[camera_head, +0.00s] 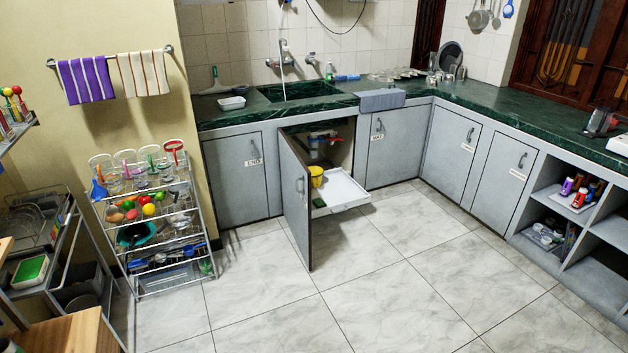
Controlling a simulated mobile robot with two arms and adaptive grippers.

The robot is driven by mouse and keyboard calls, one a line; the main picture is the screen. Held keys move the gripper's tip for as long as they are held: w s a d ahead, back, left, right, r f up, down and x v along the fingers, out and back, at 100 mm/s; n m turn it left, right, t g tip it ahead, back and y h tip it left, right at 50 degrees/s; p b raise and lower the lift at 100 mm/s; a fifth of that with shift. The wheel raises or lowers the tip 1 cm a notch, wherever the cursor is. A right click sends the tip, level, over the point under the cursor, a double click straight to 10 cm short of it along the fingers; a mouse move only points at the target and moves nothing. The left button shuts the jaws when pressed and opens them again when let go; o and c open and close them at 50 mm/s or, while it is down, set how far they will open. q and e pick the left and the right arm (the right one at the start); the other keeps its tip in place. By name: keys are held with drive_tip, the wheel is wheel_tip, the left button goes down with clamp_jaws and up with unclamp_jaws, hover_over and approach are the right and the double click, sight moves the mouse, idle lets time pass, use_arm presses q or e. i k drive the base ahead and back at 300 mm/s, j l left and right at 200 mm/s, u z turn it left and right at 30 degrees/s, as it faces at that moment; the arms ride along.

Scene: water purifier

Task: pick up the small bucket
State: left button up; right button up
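A small yellow bucket (316,175) stands inside the open cabinet under the sink, at the back left of a white pull-out tray (345,193). The open cabinet door (296,200) stands to its left and hides part of the cabinet. A green item (319,203) lies on the tray in front of the bucket. Neither of my grippers shows in the head view.
Red and blue pipe fittings (322,136) hang above the bucket. A wire rack (160,225) with utensils stands left of the cabinet, and a wooden surface (65,330) is at the lower left. The tiled floor (400,280) is clear.

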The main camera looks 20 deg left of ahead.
sight(317, 173)
drive_tip(key=i, duration=0.95)
drive_tip(key=i+l, duration=0.1)
drive_tip(key=i, duration=0.9)
drive_tip(key=i+u, duration=0.1)
drive_tip(key=i, duration=0.85)
drive_tip(key=i+l, duration=0.15)
drive_tip(key=i, duration=0.85)
